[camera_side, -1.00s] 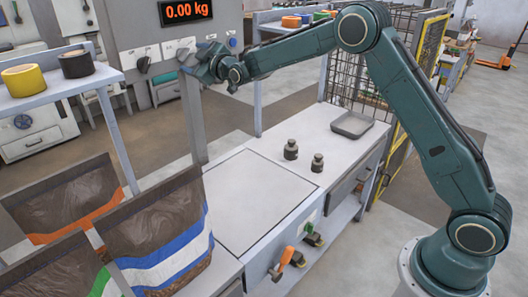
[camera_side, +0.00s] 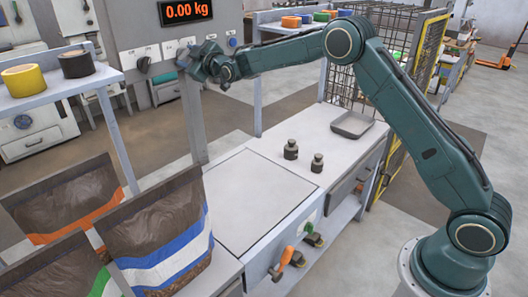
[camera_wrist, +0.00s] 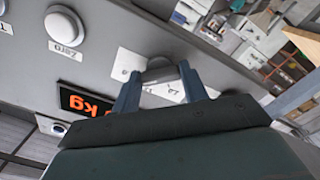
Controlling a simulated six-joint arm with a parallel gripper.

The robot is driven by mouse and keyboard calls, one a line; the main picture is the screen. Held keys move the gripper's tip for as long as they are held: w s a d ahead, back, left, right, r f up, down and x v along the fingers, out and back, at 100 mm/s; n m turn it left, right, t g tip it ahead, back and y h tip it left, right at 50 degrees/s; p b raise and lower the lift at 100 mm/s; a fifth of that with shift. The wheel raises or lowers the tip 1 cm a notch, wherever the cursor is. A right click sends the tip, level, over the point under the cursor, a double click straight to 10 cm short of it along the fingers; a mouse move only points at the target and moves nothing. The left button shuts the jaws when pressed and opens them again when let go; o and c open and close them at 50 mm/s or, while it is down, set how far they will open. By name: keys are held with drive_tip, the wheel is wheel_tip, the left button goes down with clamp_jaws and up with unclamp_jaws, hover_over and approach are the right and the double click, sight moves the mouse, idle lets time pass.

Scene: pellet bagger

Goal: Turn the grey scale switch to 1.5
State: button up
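The grey switch knob (camera_wrist: 160,72) sits on a white label plate (camera_wrist: 124,64) on the grey panel in the wrist view. My gripper (camera_wrist: 158,74) has one finger on each side of the knob and looks open, with a small gap showing. Part of the plate's markings is covered by the fingers, and the knob's setting cannot be read. In the side view my gripper (camera_side: 190,62) is at the panel, over the right-hand switch, which it mostly hides. A second dark switch (camera_side: 143,65) is to its left.
The display (camera_side: 186,11) reads 0.00 kg above the switches. A grey post (camera_side: 193,120) stands just below my gripper. Two weights (camera_side: 290,149) stand on the bench.

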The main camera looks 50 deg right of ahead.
drive_tip(key=c, duration=0.4)
drive_tip(key=shift+n, duration=0.5)
drive_tip(key=n, duration=0.4)
drive_tip(key=shift+d+r+n, duration=0.1)
drive_tip(key=shift+n, duration=2.3)
drive_tip(key=o, duration=1)
